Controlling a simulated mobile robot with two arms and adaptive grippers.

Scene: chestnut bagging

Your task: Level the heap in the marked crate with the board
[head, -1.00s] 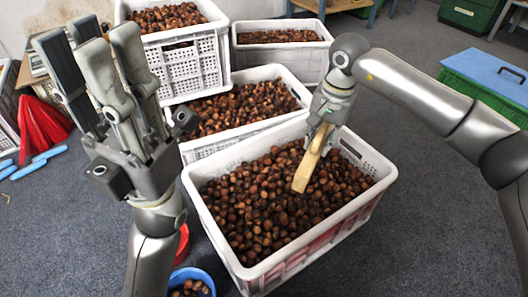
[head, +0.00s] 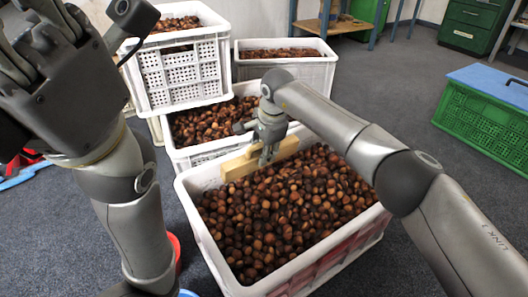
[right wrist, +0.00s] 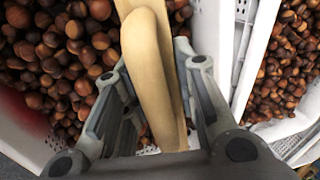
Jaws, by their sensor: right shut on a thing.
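The near white crate (head: 204,181), with red on its outer side, holds a heap of brown chestnuts (head: 285,210). The heap looks fairly even, though the arm hides part of its right side. My right gripper (head: 268,152) is shut on the pale wooden board (head: 239,166). The board lies crosswise at the crate's far end, low over the chestnuts; I cannot tell whether it touches them. The board (right wrist: 150,65) also stands between the fingers in the right wrist view. My left gripper (head: 40,55) is raised at the upper left, empty, its fingers partly cut off by the frame edge.
Another chestnut crate (head: 195,157) stands right behind the near one. A stacked crate (head: 185,70) rises behind it at left, and one more (head: 285,72) stands farther back. A green crate with a blue lid (head: 485,110) is at right. Floor between is clear.

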